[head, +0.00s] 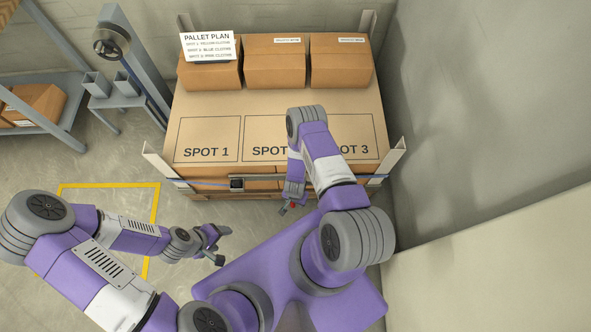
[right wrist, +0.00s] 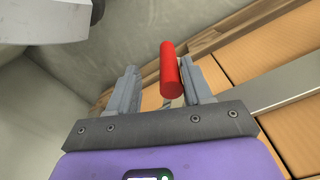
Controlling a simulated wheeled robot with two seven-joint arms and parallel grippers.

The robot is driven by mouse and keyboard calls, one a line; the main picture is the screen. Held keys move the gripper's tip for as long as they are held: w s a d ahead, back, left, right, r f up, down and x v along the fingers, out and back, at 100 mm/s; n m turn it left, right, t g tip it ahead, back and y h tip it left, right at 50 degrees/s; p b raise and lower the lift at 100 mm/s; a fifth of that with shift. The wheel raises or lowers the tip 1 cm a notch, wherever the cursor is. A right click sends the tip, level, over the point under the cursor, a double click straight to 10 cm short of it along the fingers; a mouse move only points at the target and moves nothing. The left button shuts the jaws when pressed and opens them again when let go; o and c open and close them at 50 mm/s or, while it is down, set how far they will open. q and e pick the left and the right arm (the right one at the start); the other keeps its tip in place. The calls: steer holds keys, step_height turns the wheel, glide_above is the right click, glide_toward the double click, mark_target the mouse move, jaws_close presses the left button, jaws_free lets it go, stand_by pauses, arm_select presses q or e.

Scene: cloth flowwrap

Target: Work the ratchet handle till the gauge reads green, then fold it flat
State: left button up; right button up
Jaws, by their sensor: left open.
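A red handle (right wrist: 170,72) stands between the two fingers of my right gripper (right wrist: 160,90) in the right wrist view. It is close to the right finger, with a gap to the left one, so the jaws look open around it. In the head view the right gripper (head: 288,207) hangs at the pallet's front edge, with a bit of the red handle (head: 292,205) beside it. My left gripper (head: 223,246) is open and empty, low in front of the pallet. A small black box (head: 237,184) sits on the strap; I cannot make out a gauge reading.
A blue strap (head: 205,184) and a grey bar run across the front of the carton load (head: 280,99). Upright corner boards (head: 158,163) stand at its corners. A wall (head: 470,110) is close on the right. Open floor lies to the left, with a yellow outline (head: 110,185).

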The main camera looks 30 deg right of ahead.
step_height(320, 180, up, 5)
steer(key=shift+d+r+p, duration=0.1)
steer(key=shift+p, duration=0.6)
